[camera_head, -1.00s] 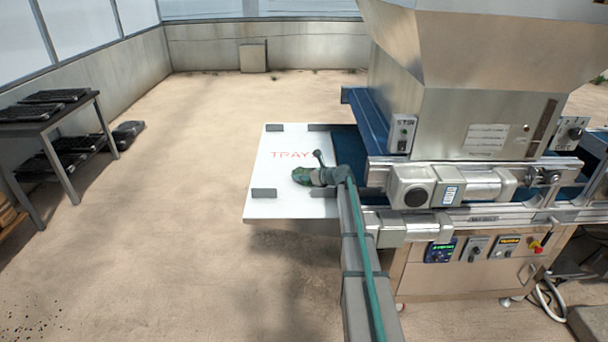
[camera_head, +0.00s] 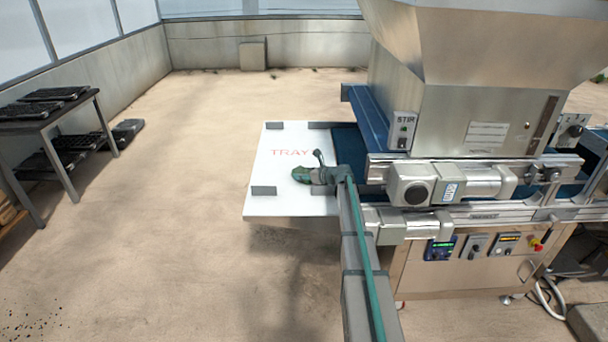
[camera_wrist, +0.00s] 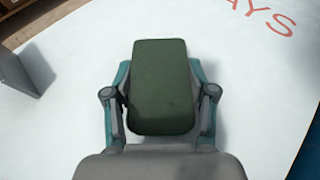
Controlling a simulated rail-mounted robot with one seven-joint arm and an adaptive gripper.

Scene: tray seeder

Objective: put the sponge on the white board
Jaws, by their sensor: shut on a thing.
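The sponge (camera_wrist: 161,85) is a dark green block between the fingers of my gripper (camera_wrist: 160,95) in the wrist view. My gripper is shut on it. The white board (camera_head: 258,205) is a flat panel with red "TRAYS" lettering at the left end of the seeder. In the head view my gripper (camera_head: 302,174) is over the board, and the sponge is hard to tell from it there. The board (camera_wrist: 60,125) fills most of the wrist view behind the sponge. I cannot tell whether the sponge touches the board.
Grey blocks stand on the board, such as the near left one (camera_head: 263,190); it also shows in the wrist view (camera_wrist: 24,73). The seeder with its steel hopper (camera_head: 475,110) and blue belt (camera_head: 348,146) stands to the right. A table with black trays (camera_head: 45,94) is at far left.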

